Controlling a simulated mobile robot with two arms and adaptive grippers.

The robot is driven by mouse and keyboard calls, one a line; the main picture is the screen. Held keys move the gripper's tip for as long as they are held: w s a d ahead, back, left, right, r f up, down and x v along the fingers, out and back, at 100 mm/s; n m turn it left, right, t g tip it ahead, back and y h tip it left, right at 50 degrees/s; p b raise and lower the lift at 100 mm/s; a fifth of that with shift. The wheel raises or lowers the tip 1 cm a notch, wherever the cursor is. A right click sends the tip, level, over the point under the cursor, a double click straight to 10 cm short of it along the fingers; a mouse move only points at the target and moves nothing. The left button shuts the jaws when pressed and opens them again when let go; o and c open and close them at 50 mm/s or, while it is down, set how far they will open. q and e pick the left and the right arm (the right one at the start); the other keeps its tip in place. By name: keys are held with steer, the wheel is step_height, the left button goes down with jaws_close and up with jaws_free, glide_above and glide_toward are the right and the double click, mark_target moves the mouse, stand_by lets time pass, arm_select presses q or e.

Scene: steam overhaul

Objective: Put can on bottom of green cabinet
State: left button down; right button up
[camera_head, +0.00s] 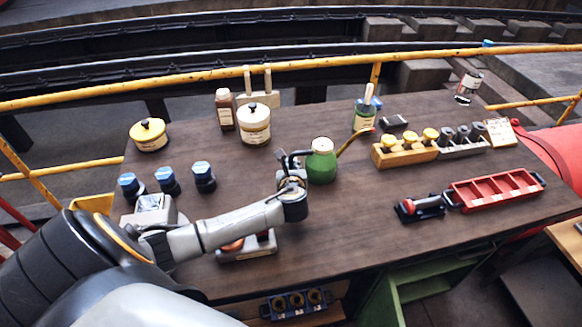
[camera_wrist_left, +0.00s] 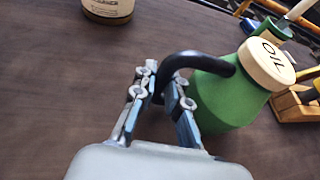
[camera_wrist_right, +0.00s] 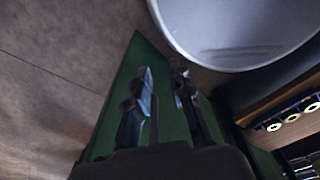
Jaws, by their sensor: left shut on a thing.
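The can is a green oil can (camera_head: 321,165) with a cream lid, a brass-coloured spout and a black handle. It appears upright on the dark wooden table, though I cannot tell whether its base touches. My left gripper (camera_head: 291,165) is at its left side, shut on the black handle; the left wrist view shows the fingers (camera_wrist_left: 160,95) around the handle beside the green body (camera_wrist_left: 228,90). The green cabinet (camera_head: 405,292) shows partly below the table's front edge, its inside mostly hidden. My right gripper (camera_wrist_right: 163,85) is empty and open beside a green panel (camera_wrist_right: 118,85).
A cream canister (camera_head: 254,125) stands behind left. Blue-capped jars (camera_head: 167,181) are left. The table's middle right is clear.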

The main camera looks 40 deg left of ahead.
arm_select(q)
steer(key=shift+r, duration=0.1)
steer(key=c, duration=1.4)
jaws_free()
steer(key=shift+f, duration=0.25)
steer(key=shift+o, duration=0.2)
